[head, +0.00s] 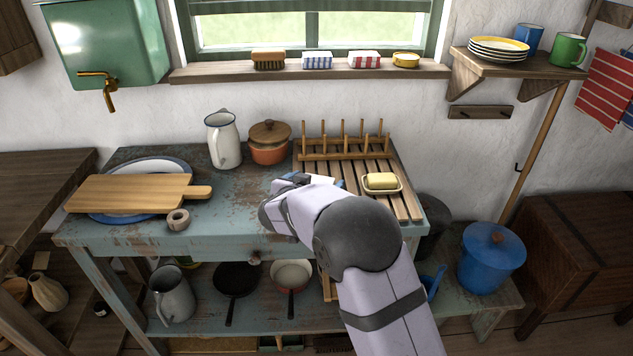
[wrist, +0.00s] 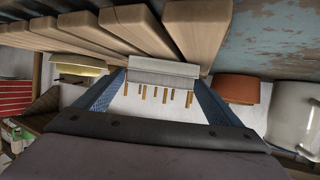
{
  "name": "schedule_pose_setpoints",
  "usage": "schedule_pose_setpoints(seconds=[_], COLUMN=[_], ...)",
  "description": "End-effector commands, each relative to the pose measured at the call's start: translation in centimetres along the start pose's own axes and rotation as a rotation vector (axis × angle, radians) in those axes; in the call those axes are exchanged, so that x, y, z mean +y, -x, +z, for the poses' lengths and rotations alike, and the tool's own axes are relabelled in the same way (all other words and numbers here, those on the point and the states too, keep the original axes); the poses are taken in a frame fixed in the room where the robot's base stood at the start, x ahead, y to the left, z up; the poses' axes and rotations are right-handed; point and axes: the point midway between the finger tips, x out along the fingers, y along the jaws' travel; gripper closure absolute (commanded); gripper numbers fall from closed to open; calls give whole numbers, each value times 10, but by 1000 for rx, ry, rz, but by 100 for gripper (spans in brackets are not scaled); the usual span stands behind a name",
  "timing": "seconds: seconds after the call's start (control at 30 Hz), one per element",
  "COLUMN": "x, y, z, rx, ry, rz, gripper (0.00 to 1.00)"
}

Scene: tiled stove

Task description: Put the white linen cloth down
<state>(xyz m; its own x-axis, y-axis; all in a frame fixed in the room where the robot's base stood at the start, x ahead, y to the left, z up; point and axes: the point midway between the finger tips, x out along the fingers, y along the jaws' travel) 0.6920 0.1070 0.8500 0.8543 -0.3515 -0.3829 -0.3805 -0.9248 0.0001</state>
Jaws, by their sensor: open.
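The white linen cloth (wrist: 163,75) appears in the wrist view as a small pale folded block against the wooden slats of the drying rack (wrist: 110,38). My gripper (wrist: 162,82) is open, with one blue finger on each side of the cloth. I cannot tell whether either finger touches it. In the head view my gripper (head: 312,180) is low at the left part of the slatted rack (head: 402,203), and my arm hides most of it and the cloth.
A butter dish (head: 381,184) stands on the rack right of my gripper. An orange lidded pot (head: 269,152) and a white jug (head: 223,142) stand behind left. A cutting board (head: 130,193) lies on a plate at left. Rack pegs (head: 343,145) rise behind.

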Motion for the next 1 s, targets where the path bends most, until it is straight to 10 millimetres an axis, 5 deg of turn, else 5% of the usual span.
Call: schedule_pose_setpoints(seconds=[0.27, 0.6, 1.0], x=[0, -3, -2], y=[-2, 55, 73], z=[5, 1, 2], rx=[2, 0, 0], ry=[-2, 0, -1], rz=[-1, -2, 1], gripper=[11, 11, 8])
